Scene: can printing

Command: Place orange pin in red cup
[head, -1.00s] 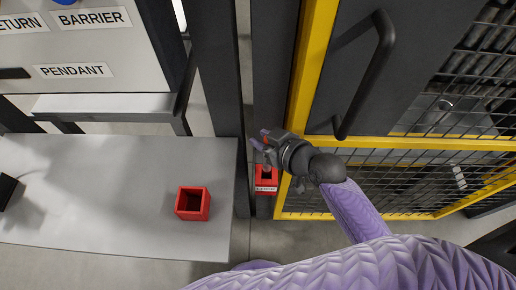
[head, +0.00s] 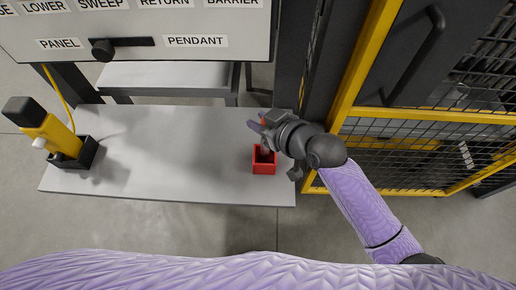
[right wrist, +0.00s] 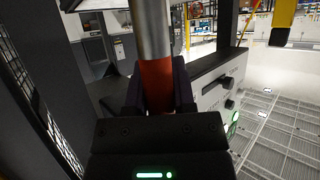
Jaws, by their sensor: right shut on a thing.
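The red cup (head: 264,168) is an open square box on the right end of the white table. My right gripper (head: 260,127) is just above and behind the cup in the head view, with my wrist partly covering its right side. In the right wrist view my gripper (right wrist: 158,95) is shut on the orange pin (right wrist: 156,82), which has an orange-red band between the purple fingers and a silver shaft above. The hand hides most of the pin in the head view, so I cannot tell whether its end is inside the cup. My left gripper is not in view.
A yellow device with a black top (head: 47,130) stands in a black holder at the table's left end. The white table (head: 180,150) is clear between them. A labelled panel (head: 140,40) is behind, and a yellow-framed mesh fence (head: 352,75) stands close on the right.

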